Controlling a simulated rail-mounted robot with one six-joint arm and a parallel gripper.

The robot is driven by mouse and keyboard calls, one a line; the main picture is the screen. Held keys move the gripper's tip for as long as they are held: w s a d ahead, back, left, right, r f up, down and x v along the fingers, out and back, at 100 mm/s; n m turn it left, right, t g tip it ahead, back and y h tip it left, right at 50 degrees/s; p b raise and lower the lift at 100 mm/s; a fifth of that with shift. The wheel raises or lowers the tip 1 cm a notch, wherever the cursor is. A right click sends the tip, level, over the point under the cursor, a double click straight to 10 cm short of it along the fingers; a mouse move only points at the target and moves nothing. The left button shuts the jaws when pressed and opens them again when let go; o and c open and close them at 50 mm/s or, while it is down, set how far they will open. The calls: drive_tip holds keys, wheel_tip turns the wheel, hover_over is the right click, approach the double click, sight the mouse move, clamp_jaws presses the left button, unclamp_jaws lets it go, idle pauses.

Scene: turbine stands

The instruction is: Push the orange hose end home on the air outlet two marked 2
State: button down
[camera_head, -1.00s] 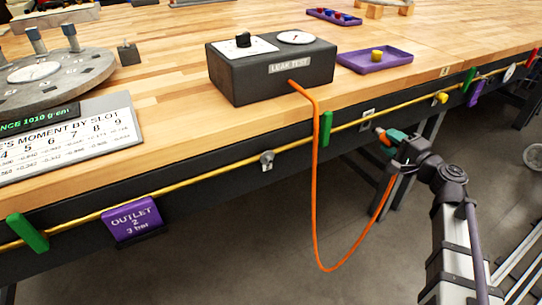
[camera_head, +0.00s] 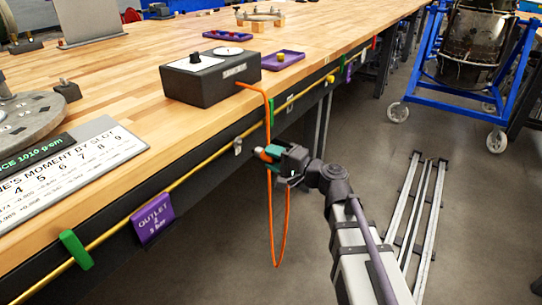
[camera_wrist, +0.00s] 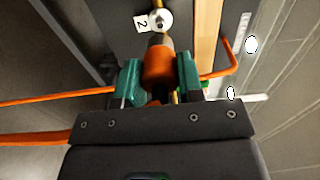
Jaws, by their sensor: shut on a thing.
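My gripper (camera_head: 268,154) is shut on the orange hose end (camera_wrist: 158,68), held between its green jaws in the wrist view. The hose end's grey tip points at air outlet two (camera_wrist: 160,20), a round metal fitting beside a white tag marked 2 (camera_wrist: 141,22). In the head view, this outlet (camera_head: 237,146) is on the bench's dark front rail, just left of the hose end, with a small gap between. In the wrist view the tip overlaps the outlet's lower edge, so contact cannot be told there. The orange hose (camera_head: 286,225) hangs in a loop below my gripper.
The hose runs from the black leak test box (camera_head: 212,78) on the bench. A yellow pipe (camera_head: 190,176), green clips (camera_head: 75,250) and a purple outlet 2 sign (camera_head: 153,217) line the bench front.

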sight(255, 149)
drive_tip(key=shift+w, duration=0.45)
drive_tip(key=shift+x, duration=2.2)
drive_tip(key=shift+w+a, duration=0.25)
drive_tip(key=shift+a, duration=0.2)
drive_tip(key=shift+w+a, duration=0.1)
drive_tip(key=shift+a, duration=0.1)
drive_tip(key=shift+w, duration=0.1)
drive_tip(key=shift+w+a, duration=0.2)
drive_tip(key=shift+a, duration=0.05)
drive_tip(key=shift+w+a+r, duration=0.1)
drive_tip(key=shift+w+a, duration=0.1)
drive_tip(key=shift+w, duration=0.05)
